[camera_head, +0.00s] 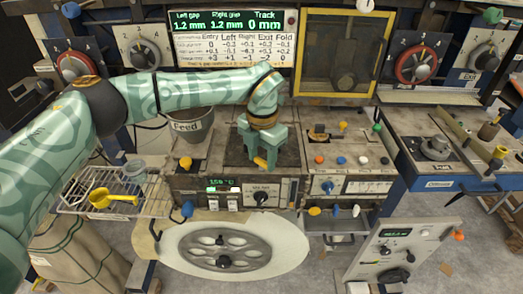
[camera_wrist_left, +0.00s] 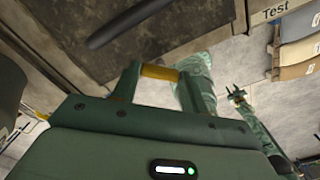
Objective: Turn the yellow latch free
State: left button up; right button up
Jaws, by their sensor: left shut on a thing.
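My left gripper (camera_head: 262,163) reaches down over the dark top of the middle machine, above the oven-like front panel. It is shut on the yellow latch (camera_head: 260,162), a small yellow bar mostly hidden by the fingers. In the left wrist view the yellow latch (camera_wrist_left: 160,73) spans the space between the two green fingertips (camera_wrist_left: 158,85). How far the latch is turned cannot be told. My right gripper is not seen in the head view.
A grey Feed bucket (camera_head: 191,128) stands left of the gripper. A wire rack (camera_head: 150,190) holds a yellow scoop (camera_head: 108,198). A yellow-framed window (camera_head: 337,52) is behind. A large reel (camera_head: 222,249) sits below the panel, and a blue-framed bench (camera_head: 450,184) is at the right.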

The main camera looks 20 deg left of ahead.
aim_at(262, 160)
pick_arm(q)
jog(key=n+p, duration=0.1)
jog(key=n, duration=0.1)
jog(key=n+p, duration=0.1)
jog(key=n, duration=0.1)
jog(key=shift+w+r+n, duration=0.1)
jog(key=shift+r+n, duration=0.1)
jog(key=shift+n, duration=0.1)
jog(key=shift+n+p, duration=0.6)
jog(key=shift+n, duration=1.1)
jog(key=shift+f, duration=0.1)
jog(key=o, duration=1)
notch_tip(262, 160, up, 16)
jog(key=shift+r, duration=0.1)
